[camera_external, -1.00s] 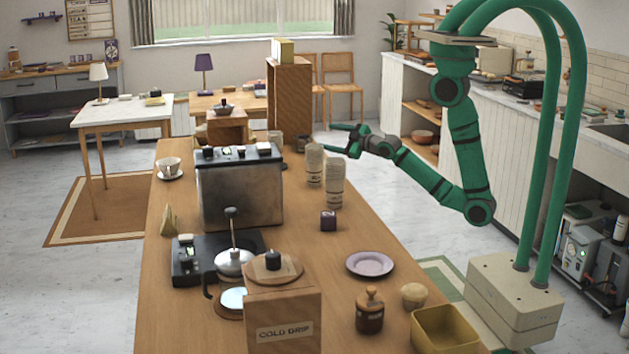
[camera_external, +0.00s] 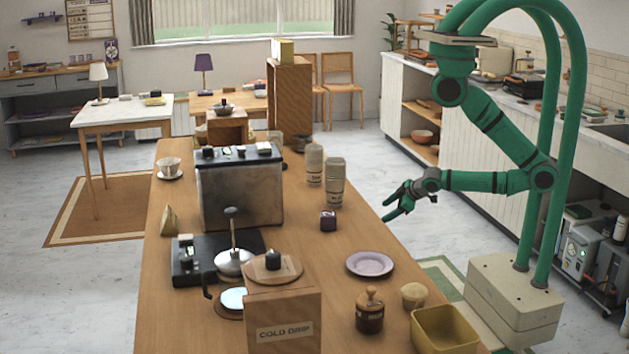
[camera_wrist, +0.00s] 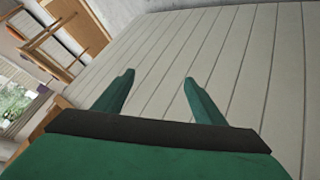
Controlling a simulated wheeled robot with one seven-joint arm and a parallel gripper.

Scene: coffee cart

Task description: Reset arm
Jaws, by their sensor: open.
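My green arm hangs from its stand at the right in the external view. My gripper (camera_external: 392,204) is open and empty, off the right edge of the wooden counter (camera_external: 340,262), with its fingers pointing left. In the wrist view my gripper (camera_wrist: 158,90) shows two green fingers spread apart with nothing between them. White panelled boards (camera_wrist: 225,60) fill most of the view behind them.
Two pale bottles (camera_external: 334,183), a small dark cube (camera_external: 328,221) and a lilac plate (camera_external: 370,264) stand on the counter near my gripper. A yellow bin (camera_external: 445,328) is at its near right corner. A white cabinet (camera_external: 410,95) lines the right wall.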

